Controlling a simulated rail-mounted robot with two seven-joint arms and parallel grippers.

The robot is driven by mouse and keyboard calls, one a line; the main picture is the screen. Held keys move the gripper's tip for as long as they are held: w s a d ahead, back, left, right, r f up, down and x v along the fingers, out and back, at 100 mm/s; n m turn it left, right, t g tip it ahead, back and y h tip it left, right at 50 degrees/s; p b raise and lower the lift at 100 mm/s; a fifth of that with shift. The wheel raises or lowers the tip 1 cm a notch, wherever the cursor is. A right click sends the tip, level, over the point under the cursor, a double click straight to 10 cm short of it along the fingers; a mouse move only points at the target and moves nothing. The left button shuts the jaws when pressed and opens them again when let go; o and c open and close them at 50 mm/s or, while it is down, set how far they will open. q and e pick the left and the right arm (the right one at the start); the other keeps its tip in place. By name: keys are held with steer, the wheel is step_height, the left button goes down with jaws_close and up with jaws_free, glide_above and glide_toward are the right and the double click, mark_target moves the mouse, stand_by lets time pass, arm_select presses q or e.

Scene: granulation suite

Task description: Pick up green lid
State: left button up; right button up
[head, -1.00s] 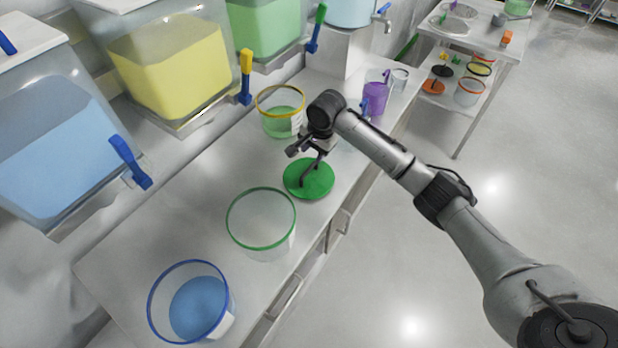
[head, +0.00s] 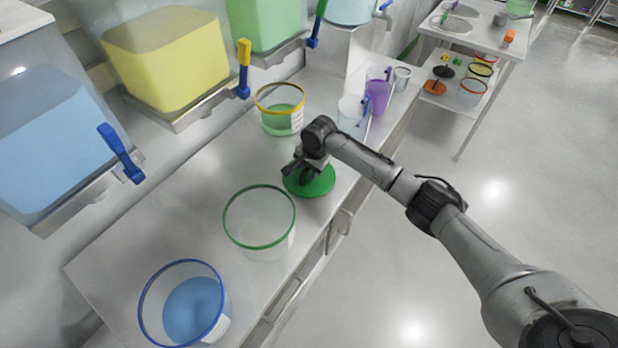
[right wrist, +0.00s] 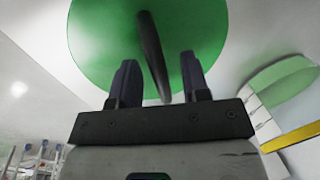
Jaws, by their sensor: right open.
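The green lid (head: 321,187) lies flat on the white counter, a round disc partly covered by my right gripper in the head view. In the right wrist view the green lid (right wrist: 100,45) fills the top, and its dark upright handle (right wrist: 153,55) stands between my two fingers. My right gripper (right wrist: 160,75) is open around the handle, with a gap on each side. In the head view my right gripper (head: 300,172) is low over the lid. My left gripper is not in view.
A green-rimmed empty tub (head: 258,225) stands just in front of the lid. A blue-rimmed tub (head: 185,305) is nearer, and a yellow-rimmed tub (head: 280,110) is behind. A purple jug (head: 377,97) stands farther right. Clear bins with levers line the left wall.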

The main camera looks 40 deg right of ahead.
steer(key=shift+f, duration=0.1)
steer(key=shift+c, duration=0.2)
jaws_close()
stand_by(0.5)
